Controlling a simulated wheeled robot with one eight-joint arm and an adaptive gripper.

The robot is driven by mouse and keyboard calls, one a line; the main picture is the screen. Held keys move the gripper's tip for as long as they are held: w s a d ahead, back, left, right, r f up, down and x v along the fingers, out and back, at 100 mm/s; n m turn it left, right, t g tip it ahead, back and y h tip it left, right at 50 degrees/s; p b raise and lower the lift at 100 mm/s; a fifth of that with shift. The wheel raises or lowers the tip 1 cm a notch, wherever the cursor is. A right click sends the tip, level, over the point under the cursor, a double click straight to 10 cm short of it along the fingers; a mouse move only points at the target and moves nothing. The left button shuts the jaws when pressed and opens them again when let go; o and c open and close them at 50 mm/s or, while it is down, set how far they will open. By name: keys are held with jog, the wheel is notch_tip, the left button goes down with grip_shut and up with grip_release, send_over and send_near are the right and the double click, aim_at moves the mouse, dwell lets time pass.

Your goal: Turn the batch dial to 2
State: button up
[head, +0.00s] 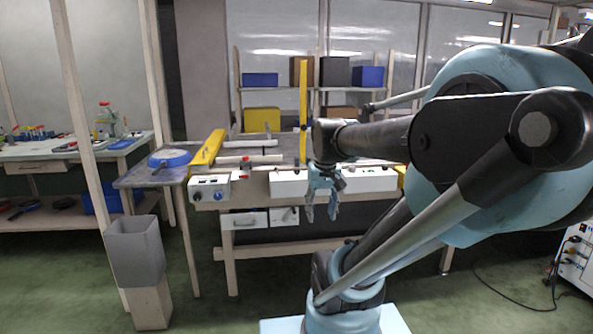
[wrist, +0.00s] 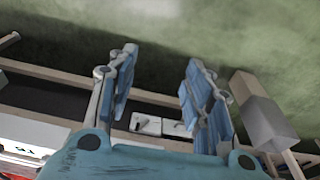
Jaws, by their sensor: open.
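A white control box (head: 209,189) is on the left end of the bench front in the head view. It carries a blue dial (head: 218,196) on the right and a dark knob (head: 196,197) on the left. Their markings are too small to read, so I cannot tell which is the batch dial or its setting. My gripper (head: 321,213) hangs fingers down in front of the bench, well right of the control box. In the wrist view its two fingers (wrist: 163,56) are apart with nothing between them. No dial shows clearly there.
A grey bin (head: 136,252) stands on a wooden block at the left. A side table with a blue pan (head: 170,158) is left of the control box. A yellow bar (head: 207,147) and an upright yellow post (head: 303,113) are on the bench. Two drawers (head: 245,220) hang below it.

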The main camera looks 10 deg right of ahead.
jog(key=w+r, duration=0.8)
jog(key=w, duration=0.2)
notch_tip(320, 180, up, 6)
jog(key=n+g, duration=0.1)
jog(key=g, duration=0.1)
send_over(297, 171)
jog(key=w, duration=0.2)
notch_tip(297, 171, down, 17)
jog(key=shift+s+d, duration=0.15)
jog(key=c, duration=1.1)
